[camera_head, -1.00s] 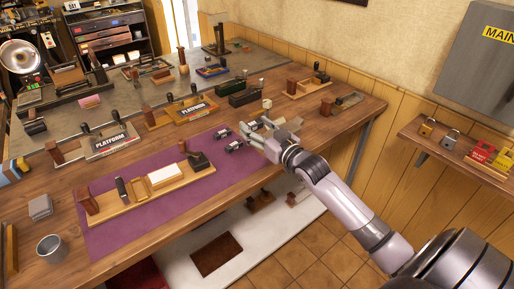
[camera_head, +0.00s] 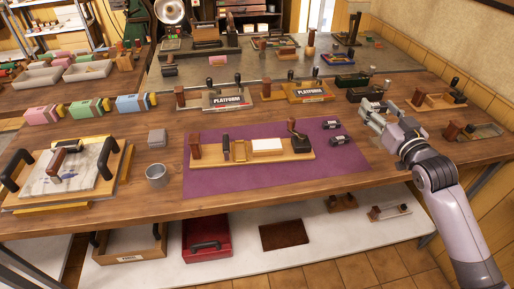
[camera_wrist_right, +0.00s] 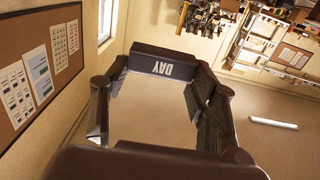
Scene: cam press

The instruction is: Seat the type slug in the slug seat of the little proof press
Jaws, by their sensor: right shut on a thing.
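The little proof press (camera_head: 270,158) is a wooden base on a purple mat (camera_head: 230,183), with a brown block at its left, dark and brass-coloured parts, a white pad (camera_head: 267,145) and a dark-handled lever (camera_head: 297,132) at its right. Which part is the slug seat is too small to tell. My right gripper (camera_head: 371,108) is right of the mat, apart from the press. In the wrist view it is shut on a dark type slug (camera_wrist_right: 165,68) whose face shows "DAY" upside down. My left gripper is out of view.
Two "PLATFORM" presses (camera_head: 228,98) (camera_head: 308,92) stand behind the mat. Dark green and black boxes (camera_head: 352,80) stand behind my right gripper. The mat's front strip is clear.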

